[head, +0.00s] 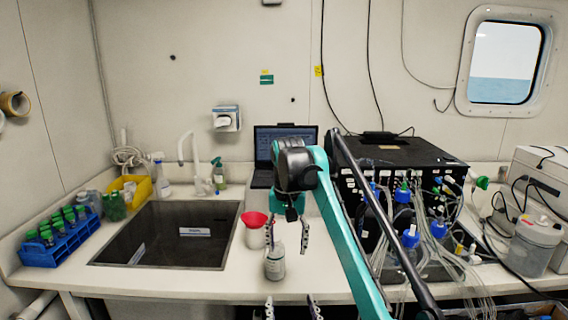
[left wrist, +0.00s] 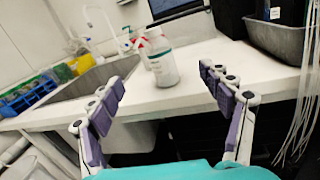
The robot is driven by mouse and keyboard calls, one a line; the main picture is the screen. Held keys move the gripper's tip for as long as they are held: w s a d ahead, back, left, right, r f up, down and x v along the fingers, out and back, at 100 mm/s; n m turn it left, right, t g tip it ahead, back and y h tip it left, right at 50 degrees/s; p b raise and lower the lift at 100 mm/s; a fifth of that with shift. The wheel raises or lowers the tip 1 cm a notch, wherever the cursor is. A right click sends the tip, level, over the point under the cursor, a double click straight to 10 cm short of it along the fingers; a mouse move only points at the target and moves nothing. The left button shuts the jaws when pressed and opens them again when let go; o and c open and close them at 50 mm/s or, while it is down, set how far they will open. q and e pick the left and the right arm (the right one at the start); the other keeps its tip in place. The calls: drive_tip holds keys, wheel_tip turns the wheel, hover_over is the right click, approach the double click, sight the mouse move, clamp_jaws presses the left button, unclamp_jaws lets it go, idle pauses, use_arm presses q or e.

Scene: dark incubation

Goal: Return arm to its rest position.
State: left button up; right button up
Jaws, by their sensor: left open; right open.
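My right gripper (head: 287,240) hangs open and pointing down at mid-picture in the head view, its teal arm coming in from the right. Nothing is between its fingers that I can make out. A white-labelled bottle (head: 275,263) stands on the counter just below its fingertips in that view; it also shows in the left wrist view (left wrist: 164,69), upright and free of any gripper. My left gripper (head: 290,306) is open and empty at the bottom edge, in front of the counter. Its spread fingers also show in the left wrist view (left wrist: 165,92).
A dark sink (head: 165,230), a blue tube rack (head: 60,243) and a yellow bin (head: 143,191) are left. A laptop (head: 262,180) is behind; a black device (head: 400,155) with tubed bottles fills the right.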

use_arm(q)
wheel_tip(320, 180, up, 10)
drive_tip(key=s+m+g+h, duration=0.15)
drive_tip(key=m+h, duration=0.75)
drive_tip(key=m, duration=1.2)
use_arm(e)
drive_tip(key=s+d+f+t, duration=0.1)
drive_tip(key=s+d+t, duration=0.2)
drive_tip(key=s+d, duration=0.6)
use_arm(q)
drive_tip(key=s+a+f+m+g+y, duration=0.6)
drive_tip(key=s+a+f+m+g, duration=0.3)
drive_tip(key=s+a+f+m, duration=0.6)
drive_tip(key=s+a+f, duration=0.1)
drive_tip(key=s+a, duration=0.2)
drive_tip(key=a, duration=0.1)
drive_tip(key=shift+s+a+m+g, duration=0.3)
drive_tip(key=shift+g, duration=0.05)
use_arm(e)
drive_tip(key=s+d+f+t, duration=0.2)
drive_tip(key=s+d+f, duration=0.2)
drive_tip(key=s+f, duration=0.5)
drive_tip(key=s+d+f+n+t, duration=0.1)
drive_tip(key=s+d+f, duration=0.3)
drive_tip(key=s+f, duration=0.5)
drive_tip(key=shift+s+f+t, duration=0.15)
drive_tip(key=shift+s+t, duration=0.3)
drive_tip(key=shift+t, duration=0.05)
